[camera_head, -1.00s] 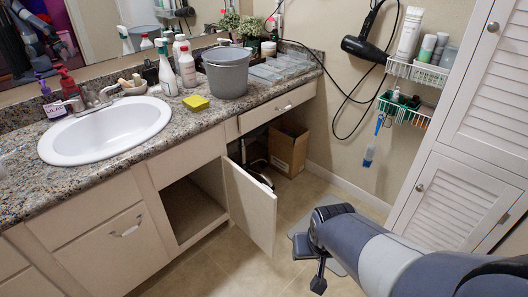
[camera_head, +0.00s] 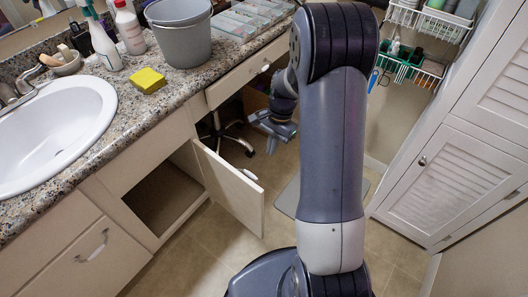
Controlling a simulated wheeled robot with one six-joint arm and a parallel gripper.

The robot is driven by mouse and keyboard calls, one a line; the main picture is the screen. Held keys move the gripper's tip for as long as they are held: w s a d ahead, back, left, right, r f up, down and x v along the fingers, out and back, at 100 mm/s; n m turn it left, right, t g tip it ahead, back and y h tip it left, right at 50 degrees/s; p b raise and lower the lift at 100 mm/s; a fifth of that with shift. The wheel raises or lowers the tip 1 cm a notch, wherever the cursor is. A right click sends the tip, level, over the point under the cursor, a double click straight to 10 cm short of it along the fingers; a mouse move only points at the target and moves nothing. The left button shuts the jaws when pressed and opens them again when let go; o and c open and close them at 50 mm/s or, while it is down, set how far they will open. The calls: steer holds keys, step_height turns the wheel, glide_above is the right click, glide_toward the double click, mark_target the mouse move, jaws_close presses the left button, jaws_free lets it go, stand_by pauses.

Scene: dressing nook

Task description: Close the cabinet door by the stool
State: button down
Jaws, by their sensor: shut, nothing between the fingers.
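The cream cabinet door (camera_head: 228,188) stands open, swung out from the opening under the counter. Its small handle (camera_head: 249,175) shows near the free edge. The cabinet opening (camera_head: 165,195) to its left is dark and looks empty. The stool's wheeled base (camera_head: 232,138) shows in the space under the counter, behind the door; its upper part is hidden. My gripper (camera_head: 272,128) is shut and empty. It hangs beyond and above the door's free edge, on the side of the stool, and appears apart from the door.
The granite counter (camera_head: 140,110) overhangs the cabinet and carries a grey bucket (camera_head: 180,45), a yellow sponge (camera_head: 147,80) and bottles. A louvered white cabinet (camera_head: 450,175) stands at the right. A grey mat (camera_head: 287,197) lies on the floor. My arm hides much of the middle.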

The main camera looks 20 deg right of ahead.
steer(key=s+a+f+b, duration=0.2)
steer(key=a+f, duration=0.3)
steer(key=f, duration=0.3)
steer(key=shift+s+a+f+b, duration=0.15)
steer(key=shift+s+f+b, duration=0.15)
steer(key=shift+s, duration=0.4)
steer(key=shift+a, duration=0.1)
